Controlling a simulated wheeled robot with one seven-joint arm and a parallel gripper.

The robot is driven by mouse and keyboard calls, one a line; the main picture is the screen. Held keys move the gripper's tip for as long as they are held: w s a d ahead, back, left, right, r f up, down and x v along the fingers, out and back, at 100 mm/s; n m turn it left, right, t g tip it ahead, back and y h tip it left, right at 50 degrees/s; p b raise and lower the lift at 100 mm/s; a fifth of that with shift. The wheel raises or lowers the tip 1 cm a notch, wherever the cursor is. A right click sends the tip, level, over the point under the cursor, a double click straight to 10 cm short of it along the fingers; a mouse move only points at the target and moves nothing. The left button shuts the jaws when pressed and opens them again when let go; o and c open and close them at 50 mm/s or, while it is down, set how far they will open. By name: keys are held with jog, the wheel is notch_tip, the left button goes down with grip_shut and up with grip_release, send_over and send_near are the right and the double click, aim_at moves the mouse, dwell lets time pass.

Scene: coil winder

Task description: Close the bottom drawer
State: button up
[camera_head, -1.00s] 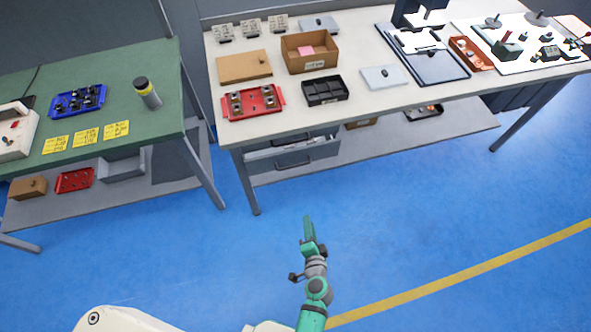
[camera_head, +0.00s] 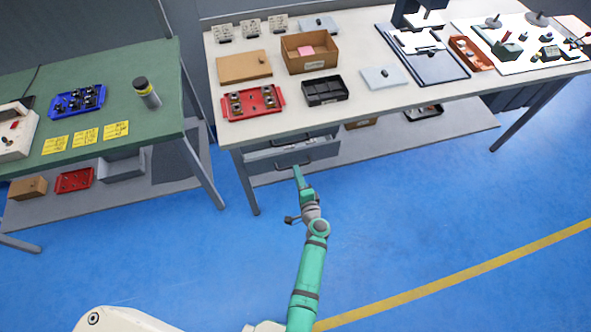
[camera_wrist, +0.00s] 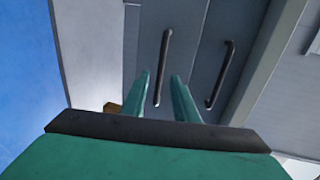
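The grey drawer unit sits under the white-topped bench. Its bottom drawer (camera_head: 325,156) has a dark bar handle, and a pale strip above its front suggests it stands out past the top drawer (camera_head: 318,134). In the wrist view, turned sideways, the bottom drawer's handle (camera_wrist: 163,68) is the one nearer the floor and the top drawer's handle (camera_wrist: 220,75) is to its right. My gripper (camera_head: 296,169) is in front of the bottom drawer. In the wrist view my gripper (camera_wrist: 163,90) has its two fingers apart, with the bottom handle showing between them. Contact cannot be told.
The bench leg (camera_head: 249,182) stands left of the drawers. A lower shelf (camera_head: 390,139) extends right, with a box and a tray on it. The green bench (camera_head: 120,70) is at left. The blue floor (camera_head: 410,220) in front is clear.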

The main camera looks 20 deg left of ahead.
jog(key=shift+x, duration=1.75)
jog(key=shift+c, duration=0.3)
